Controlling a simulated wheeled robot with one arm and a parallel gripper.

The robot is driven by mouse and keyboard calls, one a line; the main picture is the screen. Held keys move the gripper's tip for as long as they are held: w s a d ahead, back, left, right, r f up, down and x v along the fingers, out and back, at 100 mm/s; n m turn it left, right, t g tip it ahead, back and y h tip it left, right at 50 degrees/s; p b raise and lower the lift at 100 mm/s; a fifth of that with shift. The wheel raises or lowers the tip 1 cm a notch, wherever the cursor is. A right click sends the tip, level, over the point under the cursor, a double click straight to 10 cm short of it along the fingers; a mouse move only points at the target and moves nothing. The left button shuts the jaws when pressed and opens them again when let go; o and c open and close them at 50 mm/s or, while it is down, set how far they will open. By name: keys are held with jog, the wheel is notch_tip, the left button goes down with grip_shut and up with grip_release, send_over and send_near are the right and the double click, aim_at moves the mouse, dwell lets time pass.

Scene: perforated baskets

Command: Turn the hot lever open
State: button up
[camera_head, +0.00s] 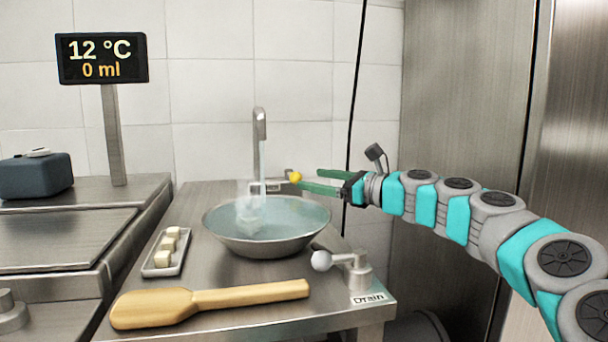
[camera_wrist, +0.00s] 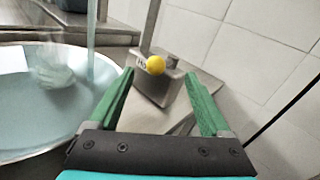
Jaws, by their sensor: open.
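The yellow ball knob (camera_head: 296,177) of a lever sits beside the faucet, behind the metal bowl. In the wrist view the knob (camera_wrist: 155,65) is in front of a metal block (camera_wrist: 160,85) with a small, partly hidden label. My gripper (camera_head: 309,180) reaches in from the right with green fingers apart and empty. In the wrist view the knob appears between and slightly beyond the fingertips (camera_wrist: 160,76); I see no contact. The faucet (camera_head: 259,130) runs a stream into the bowl (camera_head: 265,243). The display (camera_head: 102,58) reads 12 °C and 0 ml.
A drain lever with a white ball (camera_head: 321,261) stands at the front right, by a "Drain" label (camera_head: 368,299). A wooden paddle (camera_head: 210,300) lies at the front. A small tray (camera_head: 150,270) of pale cubes is left of the bowl. A dark box (camera_head: 35,177) sits far left.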

aim_at(297, 176)
jog(key=x, duration=0.6)
jog(key=shift+a, duration=0.1)
